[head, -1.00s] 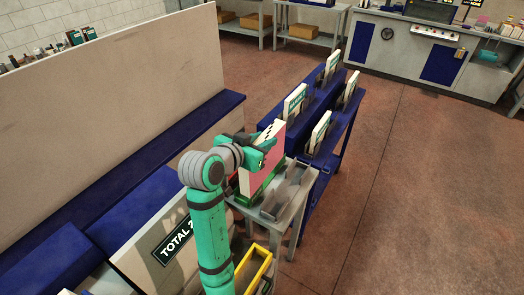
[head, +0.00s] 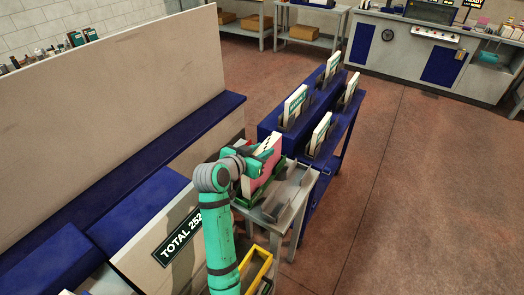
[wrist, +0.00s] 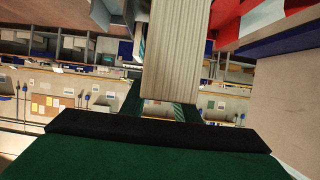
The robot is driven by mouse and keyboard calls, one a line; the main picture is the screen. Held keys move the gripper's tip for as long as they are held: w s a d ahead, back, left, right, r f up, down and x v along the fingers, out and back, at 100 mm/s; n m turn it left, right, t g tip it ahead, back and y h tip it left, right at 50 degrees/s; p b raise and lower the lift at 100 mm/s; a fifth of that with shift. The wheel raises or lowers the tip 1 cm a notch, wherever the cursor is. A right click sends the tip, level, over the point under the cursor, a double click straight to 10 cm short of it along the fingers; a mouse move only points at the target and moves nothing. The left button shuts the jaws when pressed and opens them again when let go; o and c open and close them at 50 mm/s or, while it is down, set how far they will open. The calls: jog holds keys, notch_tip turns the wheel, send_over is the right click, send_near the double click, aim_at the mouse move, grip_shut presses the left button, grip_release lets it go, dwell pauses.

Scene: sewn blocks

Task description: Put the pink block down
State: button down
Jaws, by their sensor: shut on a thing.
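The pink block (head: 268,165) is a thin, book-like block with a pink face and a white edge. In the head view it stands roughly upright, slightly tilted, over the small grey table. My gripper (head: 252,168) is shut on it from the left side. In the wrist view the block's pale ridged edge (wrist: 172,60) sits at the top middle, in front of the gripper's dark green body. A dark green holder (head: 242,202) is under the block; whether the block touches it is hidden.
A yellow-rimmed bin (head: 258,265) is low in front. Open floor (head: 420,200) lies to the right.

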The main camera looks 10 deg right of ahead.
dwell(0.3)
jog(key=c, duration=1.4)
grip_release()
jog(key=shift+f, duration=0.15)
jog(key=shift+o, duration=0.2)
jog(key=shift+s+a+r, duration=0.15)
jog(key=shift+a+r, duration=0.05)
jog(key=shift+r, duration=0.05)
jog(key=v, duration=1.1)
jog(key=shift+s, duration=0.2)
